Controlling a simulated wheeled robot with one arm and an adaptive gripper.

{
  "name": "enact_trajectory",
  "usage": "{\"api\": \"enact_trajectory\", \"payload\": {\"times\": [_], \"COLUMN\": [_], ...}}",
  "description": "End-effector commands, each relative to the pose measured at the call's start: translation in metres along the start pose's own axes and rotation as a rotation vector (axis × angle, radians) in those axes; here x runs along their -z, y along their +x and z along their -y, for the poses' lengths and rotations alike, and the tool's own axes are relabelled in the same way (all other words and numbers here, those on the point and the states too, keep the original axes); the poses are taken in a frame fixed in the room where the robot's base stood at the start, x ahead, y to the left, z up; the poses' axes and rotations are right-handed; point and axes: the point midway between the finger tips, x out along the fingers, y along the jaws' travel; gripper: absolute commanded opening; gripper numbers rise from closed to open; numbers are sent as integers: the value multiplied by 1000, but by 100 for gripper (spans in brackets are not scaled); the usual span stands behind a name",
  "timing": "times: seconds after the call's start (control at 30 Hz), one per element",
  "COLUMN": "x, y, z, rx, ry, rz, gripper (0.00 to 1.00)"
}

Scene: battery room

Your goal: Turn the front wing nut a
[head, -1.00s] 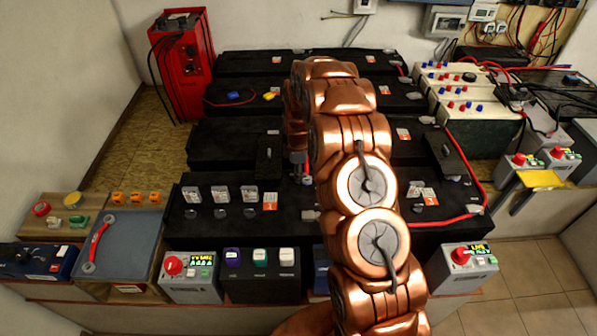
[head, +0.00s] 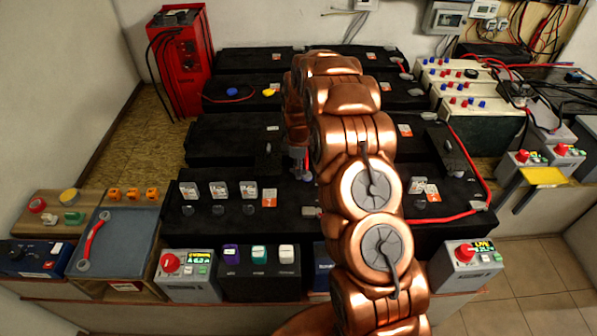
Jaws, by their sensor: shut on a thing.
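My gripper (head: 303,170) points down over the middle of the black batteries, partly hidden by my copper arm. Its jaws are small in the view and are shut at a terminal on the front part of the bank. What they grip is hidden between the fingers; it appears to be the front wing nut a. The front black battery (head: 340,228) lies below and around it, with a small grey terminal fitting (head: 309,212) at the arm's left edge.
A red charger (head: 180,60) stands at the back left. Boxes with red knobs (head: 170,262) (head: 463,253) line the front edge. A red cable (head: 482,170) runs along the right side. White-topped units (head: 470,100) stand at the right.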

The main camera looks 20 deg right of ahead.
Motion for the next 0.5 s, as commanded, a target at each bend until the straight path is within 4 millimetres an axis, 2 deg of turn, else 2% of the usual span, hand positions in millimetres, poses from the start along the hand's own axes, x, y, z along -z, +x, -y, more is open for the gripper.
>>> {"api": "enact_trajectory", "payload": {"times": [0.03, 0.5], "x": [0, 0], "y": [6, 5], "z": [0, -1], "rx": [1, -2], "ry": [37, 482], "rz": [1, 0], "gripper": [0, 0]}}
